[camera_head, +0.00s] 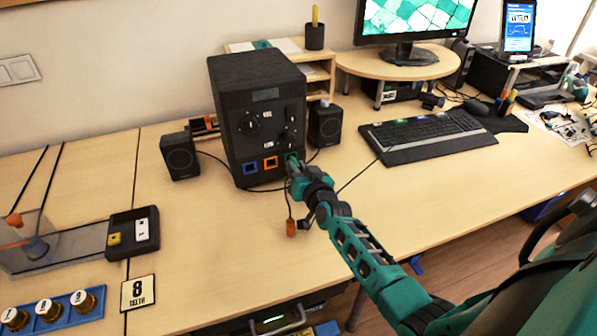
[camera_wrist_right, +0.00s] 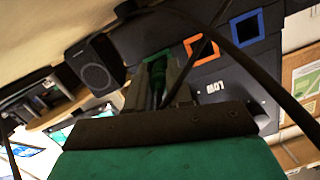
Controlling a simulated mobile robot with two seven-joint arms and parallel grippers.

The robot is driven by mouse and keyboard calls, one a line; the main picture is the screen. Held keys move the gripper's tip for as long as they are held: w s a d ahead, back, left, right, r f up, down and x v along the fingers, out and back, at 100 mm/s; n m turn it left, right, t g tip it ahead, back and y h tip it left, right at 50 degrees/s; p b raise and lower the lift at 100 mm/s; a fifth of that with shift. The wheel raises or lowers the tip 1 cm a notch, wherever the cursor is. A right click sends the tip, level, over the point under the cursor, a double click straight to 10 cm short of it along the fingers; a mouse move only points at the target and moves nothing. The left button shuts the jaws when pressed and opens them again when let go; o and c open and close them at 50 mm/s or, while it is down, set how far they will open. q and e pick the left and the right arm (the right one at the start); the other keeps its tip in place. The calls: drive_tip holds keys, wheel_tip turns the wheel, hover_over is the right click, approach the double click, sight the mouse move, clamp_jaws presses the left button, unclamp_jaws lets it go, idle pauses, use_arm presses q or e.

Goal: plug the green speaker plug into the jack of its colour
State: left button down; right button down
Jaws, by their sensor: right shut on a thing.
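The black amplifier box (camera_head: 262,122) stands upright on the desk, with a row of square jacks low on its front. The blue jack (camera_head: 250,168) and orange jack (camera_head: 270,162) are empty; they also show in the right wrist view as a blue frame (camera_wrist_right: 247,27) and an orange frame (camera_wrist_right: 202,48). The green jack (camera_head: 291,158) is partly covered by my right gripper (camera_head: 296,172). In the right wrist view the gripper is shut on the green plug (camera_wrist_right: 157,68), close in front of the box. I cannot tell whether the tip is inside the jack. My left gripper is out of view.
Speakers (camera_head: 180,156) (camera_head: 325,124) flank the box. An orange plug (camera_head: 291,228) lies on the desk below my right gripper, and dark cables cross nearby. A keyboard (camera_head: 428,136) lies to the right. The desk in front of the box's left side is clear.

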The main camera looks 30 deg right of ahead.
drive_tip(key=shift+b+x, duration=0.4)
drive_tip(key=shift+x, duration=0.5)
drive_tip(key=c, duration=0.9)
unclamp_jaws()
drive_tip(key=shift+r, duration=0.15)
drive_tip(key=shift+c, duration=0.2)
drive_tip(key=shift+s, duration=0.1)
drive_tip(key=p+v, duration=0.2)
drive_tip(key=v, duration=1)
drive_tip(key=shift+s, duration=0.35)
drive_tip(key=shift+a+r, duration=0.1)
